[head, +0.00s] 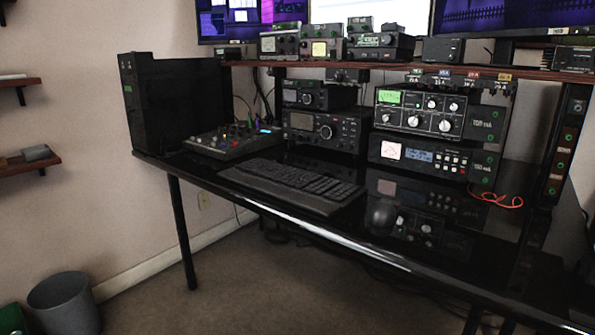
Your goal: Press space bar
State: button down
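A black keyboard (292,184) lies on the glossy black desk (330,235), near its front edge and left of the desk's middle. The space bar is on the keyboard's near side; it is too dark and small to tell apart from the other keys. My gripper is not in this head view, so its state and its place relative to the keyboard are not shown.
A small mixer (233,140) and a black computer tower (177,100) stand left. Stacked radios (421,113) stand behind. A red cable (497,200) lies at right. The floor (240,290) before the desk is clear.

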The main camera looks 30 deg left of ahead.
aim_at(263, 174)
jog(key=i+j+u, duration=0.15)
jog(key=j, duration=0.25)
jog(key=j+u, duration=0.1)
jog(key=j, duration=0.3)
jog(key=i+j+u, duration=0.15)
jog(key=j, duration=0.25)
jog(key=i+j+u, duration=0.1)
jog(key=j, duration=0.3)
jog(key=i+j+u, duration=0.15)
jog(key=j, duration=0.2)
jog(key=i+j+u, duration=0.15)
jog(key=j, duration=0.2)
